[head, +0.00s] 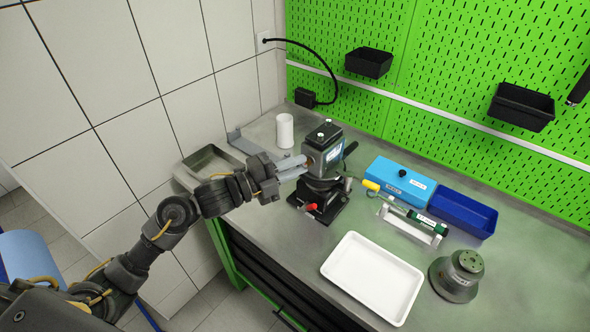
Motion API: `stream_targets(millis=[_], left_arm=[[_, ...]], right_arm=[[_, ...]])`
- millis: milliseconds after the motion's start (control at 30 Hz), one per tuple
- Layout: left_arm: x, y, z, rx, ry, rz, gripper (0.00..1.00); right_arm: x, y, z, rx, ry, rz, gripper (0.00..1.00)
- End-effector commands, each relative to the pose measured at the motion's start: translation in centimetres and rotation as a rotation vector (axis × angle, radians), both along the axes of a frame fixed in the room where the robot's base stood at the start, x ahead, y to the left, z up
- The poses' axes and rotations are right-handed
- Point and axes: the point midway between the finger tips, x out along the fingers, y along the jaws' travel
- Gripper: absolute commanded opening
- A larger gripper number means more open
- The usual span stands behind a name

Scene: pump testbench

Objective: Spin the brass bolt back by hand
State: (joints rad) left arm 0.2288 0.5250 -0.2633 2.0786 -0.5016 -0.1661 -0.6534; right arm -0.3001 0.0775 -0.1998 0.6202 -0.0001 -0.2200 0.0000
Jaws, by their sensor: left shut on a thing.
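The dark pump unit (326,143) stands on a black swivel mount with a red-knobbed lever (311,207) on the bench. My left gripper (302,166) reaches in from the left. Its pale grey fingers are shut at the pump's left-hand face, where the brass bolt sits. The bolt itself is mostly hidden by the fingertips and too small to make out clearly. My right gripper is not in view.
A white cylinder (285,130) and a metal tray (212,163) are near my left arm. A blue case (400,181), blue bin (462,214), green-and-yellow tool (404,208), white tray (372,278) and grey round fixture (457,277) occupy the right side. A green pegboard (450,60) stands behind.

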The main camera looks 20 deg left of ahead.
Motion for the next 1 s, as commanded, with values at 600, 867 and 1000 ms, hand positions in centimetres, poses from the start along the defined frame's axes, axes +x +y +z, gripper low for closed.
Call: stream_targets(millis=[600,867,1000], left_arm=[[-0.09,-0.20,-0.64,-0.392,0.177,0.000,0.00],[-0.10,-0.24,-0.69,-0.445,0.202,0.001,0.00],[-0.10,-0.25,-0.69,-0.452,0.205,0.000,0.00]], right_arm=[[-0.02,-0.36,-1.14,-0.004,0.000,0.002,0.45],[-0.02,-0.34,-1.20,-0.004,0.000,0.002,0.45],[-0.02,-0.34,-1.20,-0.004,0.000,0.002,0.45]])
